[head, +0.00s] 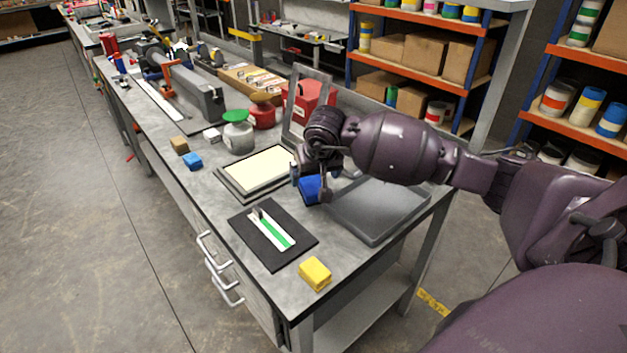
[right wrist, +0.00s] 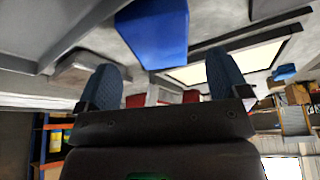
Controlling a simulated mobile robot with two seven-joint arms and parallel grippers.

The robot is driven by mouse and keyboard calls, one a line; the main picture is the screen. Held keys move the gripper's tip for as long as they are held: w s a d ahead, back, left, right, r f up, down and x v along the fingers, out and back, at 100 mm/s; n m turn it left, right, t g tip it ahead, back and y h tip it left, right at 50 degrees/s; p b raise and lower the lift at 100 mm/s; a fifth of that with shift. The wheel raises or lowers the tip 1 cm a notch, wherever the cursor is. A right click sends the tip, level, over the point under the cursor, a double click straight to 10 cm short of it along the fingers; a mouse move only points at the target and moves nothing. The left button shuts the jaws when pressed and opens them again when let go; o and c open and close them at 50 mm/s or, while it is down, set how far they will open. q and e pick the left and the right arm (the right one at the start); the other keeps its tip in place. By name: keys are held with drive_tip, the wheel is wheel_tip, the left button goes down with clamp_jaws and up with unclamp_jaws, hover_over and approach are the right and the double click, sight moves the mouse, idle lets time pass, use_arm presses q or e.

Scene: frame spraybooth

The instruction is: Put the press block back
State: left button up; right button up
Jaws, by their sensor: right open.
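A dark blue block (head: 309,189) stands on the grey bench between a cream panel and a grey tray; it appears to be the press block, though no label shows. My right gripper (head: 311,182) is open close above it, with its fingers pointing down and partly covering it. In the right wrist view the blue block (right wrist: 153,34) shows just beyond and between the two spread fingers (right wrist: 160,80). I cannot tell whether a finger touches it. My left gripper is out of view.
The grey tray (head: 372,233) lies right of the block, the cream panel (head: 262,167) left. In front are a black mat (head: 267,256) with a green-striped tool and a yellow block (head: 315,274). An upright frame (head: 292,122) and red box (head: 317,97) stand behind.

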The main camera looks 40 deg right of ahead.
drive_tip(key=d+v, duration=0.1)
drive_tip(key=v, duration=0.6)
drive_tip(key=shift+a+r, duration=0.2)
drive_tip(key=shift+a, duration=0.35)
drive_tip(key=shift+s, duration=0.1)
drive_tip(key=shift+s, duration=0.1)
